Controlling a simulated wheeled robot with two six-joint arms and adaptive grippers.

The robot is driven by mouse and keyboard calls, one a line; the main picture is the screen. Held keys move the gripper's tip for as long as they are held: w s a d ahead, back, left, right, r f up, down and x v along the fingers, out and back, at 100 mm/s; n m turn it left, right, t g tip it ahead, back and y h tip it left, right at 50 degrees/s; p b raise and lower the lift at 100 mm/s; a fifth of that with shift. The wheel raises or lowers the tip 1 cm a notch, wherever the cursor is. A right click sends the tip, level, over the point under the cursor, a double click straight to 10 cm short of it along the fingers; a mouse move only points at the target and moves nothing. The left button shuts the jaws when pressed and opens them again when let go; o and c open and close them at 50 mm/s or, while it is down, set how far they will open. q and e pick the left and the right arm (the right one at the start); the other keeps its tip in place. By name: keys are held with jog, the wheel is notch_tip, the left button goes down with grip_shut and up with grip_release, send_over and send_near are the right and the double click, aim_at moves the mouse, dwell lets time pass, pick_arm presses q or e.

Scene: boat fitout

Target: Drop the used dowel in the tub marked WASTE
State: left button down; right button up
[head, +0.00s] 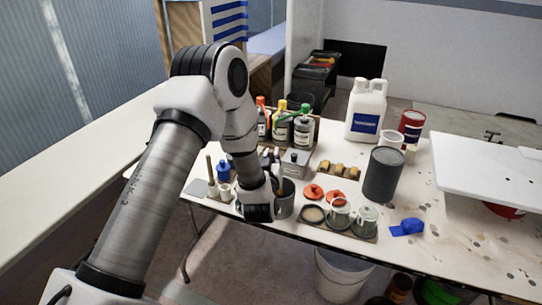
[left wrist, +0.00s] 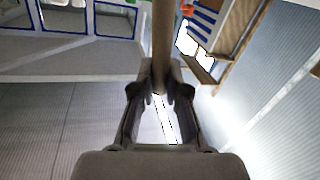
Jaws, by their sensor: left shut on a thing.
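My left gripper (head: 258,208) is at the near left part of the table, beside a dark grey cup (head: 284,200). In the left wrist view my left gripper (left wrist: 161,92) is shut on a thin brown wooden dowel (left wrist: 162,45), which runs up out of the frame. No marking WASTE is readable. A whitish tub (head: 340,272) stands on the floor below the table's front edge. My right gripper is not in view.
On the table (head: 470,245) are capped bottles (head: 302,128), a white jug (head: 366,110), a dark cylinder (head: 382,174), metal cups in a holder (head: 364,219) and a blue cloth-like item (head: 407,227). A white board (head: 490,170) lies at right. The near right tabletop is mostly clear.

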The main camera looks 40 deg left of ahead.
pick_arm(q)
jog(key=c, duration=1.1)
grip_release()
jog(key=v, duration=1.2)
